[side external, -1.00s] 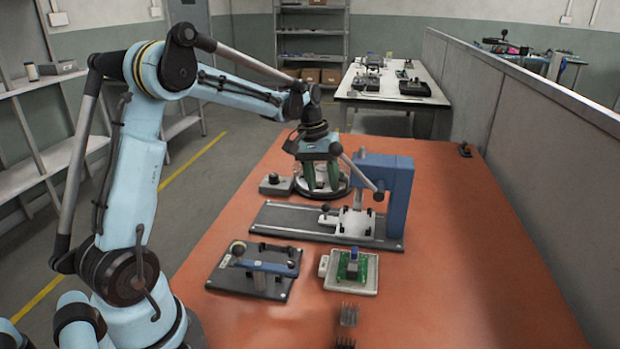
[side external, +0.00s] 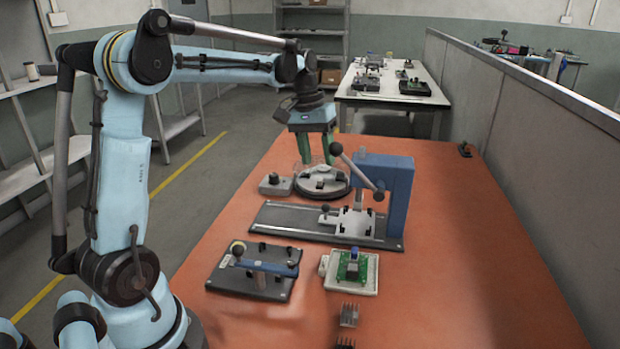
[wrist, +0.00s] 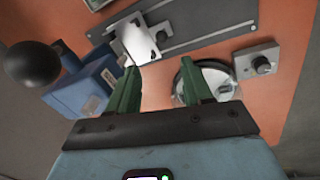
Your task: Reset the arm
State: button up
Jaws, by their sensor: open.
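My gripper (side external: 315,150) has green fingers and hangs above the round dish-like fixture (side external: 322,190) on the orange table. Its fingers are apart, with nothing between them. A dark block sits in the middle of the round fixture. In the wrist view my gripper (wrist: 163,75) also shows with its fingers spread, and the round fixture (wrist: 219,78) is partly hidden behind the right finger.
A blue lever press (side external: 397,198) on a dark plate stands just in front of the round fixture. A small grey box with a knob (side external: 274,186) is beside it. A circuit board fixture (side external: 350,275), a clamp fixture (side external: 255,268) and heat sinks (side external: 349,315) are nearer.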

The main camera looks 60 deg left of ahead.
jog(key=s+d+r+m+t+y, duration=0.1)
jog(key=s+d+r+m+y, duration=0.25)
jog(key=s+m, duration=0.2)
jog(key=s+d+f+t+h, duration=0.1)
jog(key=s+d+f+t, duration=0.1)
jog(key=d, duration=0.4)
jog(key=s+d+f+t+h, duration=0.1)
jog(key=s+d+f+t, duration=0.1)
jog(key=s+d+f, duration=0.2)
jog(key=shift+s+d+f+m+t, duration=0.35)
jog(key=shift+s+d, duration=0.3)
jog(key=shift+d, duration=0.65)
jog(key=shift+r, duration=0.15)
